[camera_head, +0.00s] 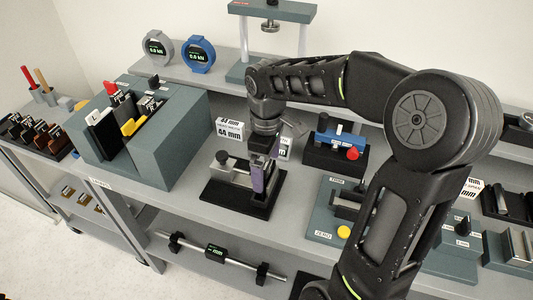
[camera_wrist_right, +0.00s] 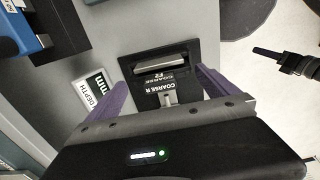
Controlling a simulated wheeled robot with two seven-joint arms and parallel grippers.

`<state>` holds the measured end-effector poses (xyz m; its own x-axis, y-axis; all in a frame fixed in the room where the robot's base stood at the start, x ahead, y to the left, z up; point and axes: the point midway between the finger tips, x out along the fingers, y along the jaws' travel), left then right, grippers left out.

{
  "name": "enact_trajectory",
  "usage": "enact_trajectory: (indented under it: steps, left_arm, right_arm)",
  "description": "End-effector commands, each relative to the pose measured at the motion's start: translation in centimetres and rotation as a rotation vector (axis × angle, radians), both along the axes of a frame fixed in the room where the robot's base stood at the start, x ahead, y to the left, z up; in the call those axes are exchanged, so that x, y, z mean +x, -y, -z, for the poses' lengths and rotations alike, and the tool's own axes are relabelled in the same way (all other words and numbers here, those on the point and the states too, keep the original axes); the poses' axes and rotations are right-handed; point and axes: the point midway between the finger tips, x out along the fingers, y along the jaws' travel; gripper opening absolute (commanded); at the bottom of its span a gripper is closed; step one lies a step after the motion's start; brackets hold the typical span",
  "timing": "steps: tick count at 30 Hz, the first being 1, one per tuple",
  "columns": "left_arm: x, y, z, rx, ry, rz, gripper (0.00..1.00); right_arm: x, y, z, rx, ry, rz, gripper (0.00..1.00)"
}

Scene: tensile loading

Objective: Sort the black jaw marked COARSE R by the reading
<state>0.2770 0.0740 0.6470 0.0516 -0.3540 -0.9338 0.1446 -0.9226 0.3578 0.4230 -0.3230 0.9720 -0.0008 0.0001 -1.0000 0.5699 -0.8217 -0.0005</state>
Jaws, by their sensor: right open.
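The black jaw marked COARSE R (camera_wrist_right: 160,93) shows in the wrist view between my right fingers, on a black base with a grey block. In the head view this black base (camera_head: 222,193) stands mid-bench with a grey slide on it, and the gripper largely hides the jaw. My right gripper (camera_head: 262,180) points down over the base's right part. Its purple fingers are open, one on each side of the jaw in the wrist view (camera_wrist_right: 160,92); contact cannot be told. A dark tool at the wrist view's right edge may be my left gripper (camera_wrist_right: 262,51); its fingers are unclear.
A card reading 44 mm (camera_head: 229,131) stands behind the base. A teal rack (camera_head: 178,150) with several slots stands left. A teal press (camera_head: 273,8) and two dials stand behind.

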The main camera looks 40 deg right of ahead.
Motion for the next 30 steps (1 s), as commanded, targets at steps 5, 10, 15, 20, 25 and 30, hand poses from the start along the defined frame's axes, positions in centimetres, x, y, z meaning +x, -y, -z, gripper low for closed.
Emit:
enact_trajectory:
  steps: [5, 10, 15, 20, 25, 30]
  left_arm:
    - [0.0, 0.0, -0.2, 0.001, -0.001, 0.0, 0.51]
    - [0.0, 0.0, -0.2, 0.001, -0.001, -0.001, 0.51]
    - [0.0, 0.0, -0.2, 0.001, -0.001, -0.001, 0.51]
    - [0.0, 0.0, -0.2, 0.001, -0.001, -0.001, 0.51]
    - [0.0, 0.0, -0.2, 0.001, -0.001, -0.001, 0.51]
    - [0.0, 0.0, -0.2, 0.001, -0.001, -0.001, 0.51]
  right_arm:
    - [-0.1, 0.0, 2.3, 0.001, -0.003, -0.001, 0.98]
    - [0.0, 0.0, 3.1, 0.0, 0.0, -0.001, 0.98]
    - [0.0, 0.0, 3.1, 0.001, 0.001, -0.001, 0.98]
    - [0.0, 0.0, 3.1, 0.001, 0.001, -0.001, 0.9]
    - [0.0, 0.0, 3.1, 0.001, 0.001, -0.001, 0.76]
    - [0.0, 0.0, 3.1, 0.0, 0.001, -0.001, 0.62]
